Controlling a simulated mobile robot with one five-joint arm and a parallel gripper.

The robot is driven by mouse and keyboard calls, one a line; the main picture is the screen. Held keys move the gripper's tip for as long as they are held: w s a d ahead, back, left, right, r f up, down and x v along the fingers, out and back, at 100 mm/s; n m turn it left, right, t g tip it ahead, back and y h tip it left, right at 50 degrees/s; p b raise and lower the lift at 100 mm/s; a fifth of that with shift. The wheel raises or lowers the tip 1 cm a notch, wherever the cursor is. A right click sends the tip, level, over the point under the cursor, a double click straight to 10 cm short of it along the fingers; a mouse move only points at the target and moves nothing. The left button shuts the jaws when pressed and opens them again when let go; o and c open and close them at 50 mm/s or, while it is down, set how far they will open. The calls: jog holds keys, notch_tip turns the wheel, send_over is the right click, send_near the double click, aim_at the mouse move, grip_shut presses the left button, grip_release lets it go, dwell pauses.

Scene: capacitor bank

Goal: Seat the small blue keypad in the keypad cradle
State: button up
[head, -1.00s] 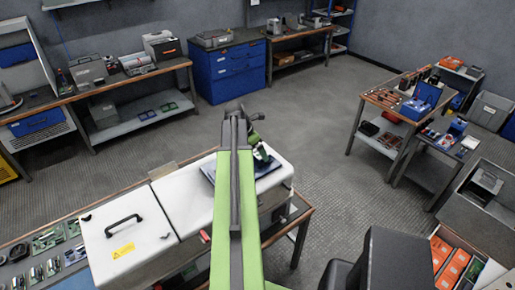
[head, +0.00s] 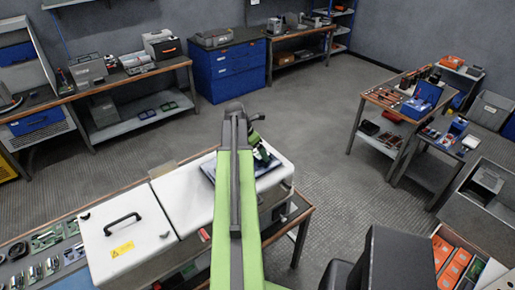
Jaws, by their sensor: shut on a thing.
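My gripper (head: 264,156) is partly in view in the head view, beyond and to the right of my green arm, low over the right end of the white cabinet. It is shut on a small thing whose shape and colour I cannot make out. A dark blue-edged panel (head: 209,169) lies on the white cabinet top, just left of the arm and partly hidden by it. I cannot pick out the small blue keypad or the keypad cradle for certain. Whether the gripper touches the panel cannot be told.
The white cabinet (head: 185,200) with a black-handled lid (head: 125,240) stands on a wood-edged bench. Circuit boards (head: 50,240) lie at its left. A small table with a blue case (head: 420,100) is at the right. The floor between the benches is clear.

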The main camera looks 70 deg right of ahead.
jog(key=shift+f, duration=0.3)
jog(key=o, duration=1.2)
jog(key=shift+r, duration=0.1)
jog(key=p+v, duration=1.5)
jog(key=v, duration=0.2)
jog(key=shift+a+p, duration=0.25)
jog(key=shift+p, duration=0.1)
jog(key=shift+r, duration=0.1)
